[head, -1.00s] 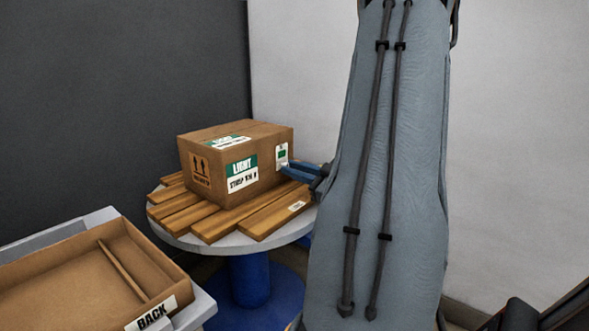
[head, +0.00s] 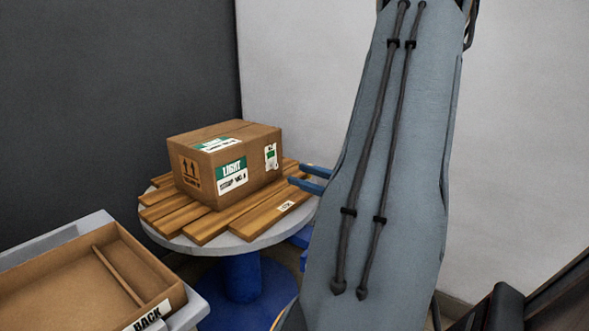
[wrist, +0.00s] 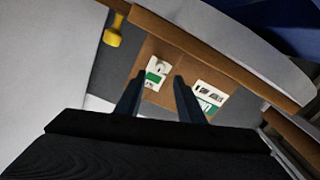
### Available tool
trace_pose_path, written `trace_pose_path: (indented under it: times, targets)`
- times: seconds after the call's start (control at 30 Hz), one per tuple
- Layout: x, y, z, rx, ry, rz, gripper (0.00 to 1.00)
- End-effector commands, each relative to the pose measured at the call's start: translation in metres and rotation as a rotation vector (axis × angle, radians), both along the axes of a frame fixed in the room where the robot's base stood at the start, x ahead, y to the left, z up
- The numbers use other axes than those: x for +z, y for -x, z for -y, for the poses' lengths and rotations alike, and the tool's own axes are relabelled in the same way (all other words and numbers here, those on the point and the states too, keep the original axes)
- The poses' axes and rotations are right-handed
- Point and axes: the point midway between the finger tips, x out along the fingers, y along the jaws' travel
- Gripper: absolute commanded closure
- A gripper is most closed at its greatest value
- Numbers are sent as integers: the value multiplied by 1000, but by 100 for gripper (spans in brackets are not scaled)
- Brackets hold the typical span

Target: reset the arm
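My gripper (head: 309,179) shows in the head view as two blue fingers, parted, to the right of the cardboard box. In the wrist view the two dark fingers of my gripper (wrist: 157,98) stand apart with nothing between them. The rest of my gripper is hidden behind my grey arm in the head view. The cardboard box (head: 205,165), labelled LIGHT, sits on wooden slats on the round table, with a gap between it and the fingers. Its labelled face (wrist: 178,70) also shows in the wrist view.
The round table (head: 246,243) has a white top and a blue pedestal. Wooden slats (head: 205,228) cover much of it. An open cardboard tray (head: 72,279) labelled BACK is at lower left. A dark wall and a white wall stand behind.

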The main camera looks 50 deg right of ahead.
Motion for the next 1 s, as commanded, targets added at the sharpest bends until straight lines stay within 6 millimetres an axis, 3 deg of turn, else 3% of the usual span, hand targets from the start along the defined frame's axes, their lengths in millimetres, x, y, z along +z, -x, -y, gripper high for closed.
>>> trace_pose_path:
  times: [0.7, 0.83, 1.0]
  targets:
    - [1, 6, 0, 0, 1, 0, 65]
    - [15, 9, 0, 0, 1, 0, 65]
    - [47, 19, 0, 0, 1, 0, 65]
